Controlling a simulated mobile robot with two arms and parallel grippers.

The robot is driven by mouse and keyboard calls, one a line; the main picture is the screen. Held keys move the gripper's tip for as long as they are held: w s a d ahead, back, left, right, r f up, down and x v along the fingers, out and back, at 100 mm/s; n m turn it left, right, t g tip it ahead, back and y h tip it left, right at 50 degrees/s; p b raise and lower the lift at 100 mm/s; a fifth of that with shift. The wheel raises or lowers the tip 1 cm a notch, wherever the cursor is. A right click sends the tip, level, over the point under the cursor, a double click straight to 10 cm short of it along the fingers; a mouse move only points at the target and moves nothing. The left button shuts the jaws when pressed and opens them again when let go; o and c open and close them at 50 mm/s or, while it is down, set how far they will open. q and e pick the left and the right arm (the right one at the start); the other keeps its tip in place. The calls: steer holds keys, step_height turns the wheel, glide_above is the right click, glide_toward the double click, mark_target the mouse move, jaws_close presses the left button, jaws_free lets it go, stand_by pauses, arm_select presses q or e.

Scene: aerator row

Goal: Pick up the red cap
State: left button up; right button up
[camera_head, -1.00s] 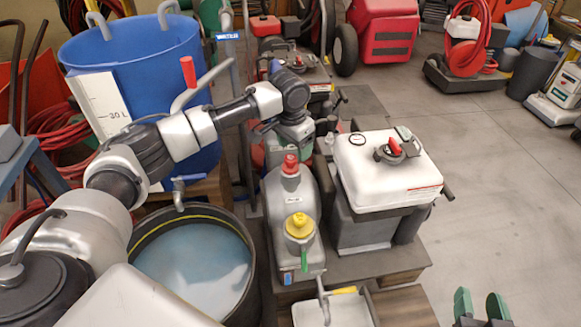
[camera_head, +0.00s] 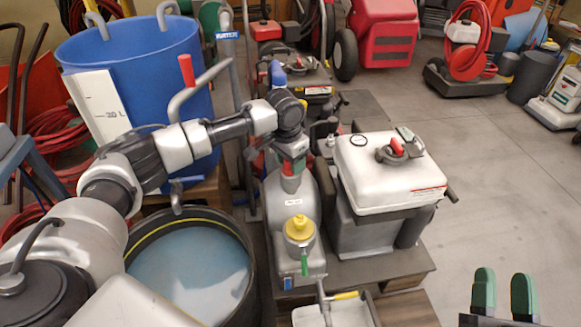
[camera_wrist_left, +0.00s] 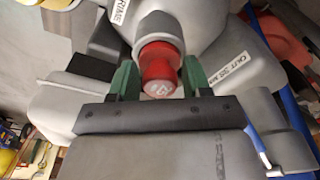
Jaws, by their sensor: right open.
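My right gripper (camera_head: 503,292) is open and empty at the lower right of the head view.
A yellow cap (camera_head: 299,228) with a green tap stands on the same grey tank. A white-topped tank (camera_head: 388,172) stands close on the right. A black tub of water (camera_head: 240,237) and a blue bucket (camera_head: 140,68) are on the left.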

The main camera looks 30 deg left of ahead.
arm_select(q)
steer(key=c, duration=0.4)
steer(key=shift+r, duration=0.1)
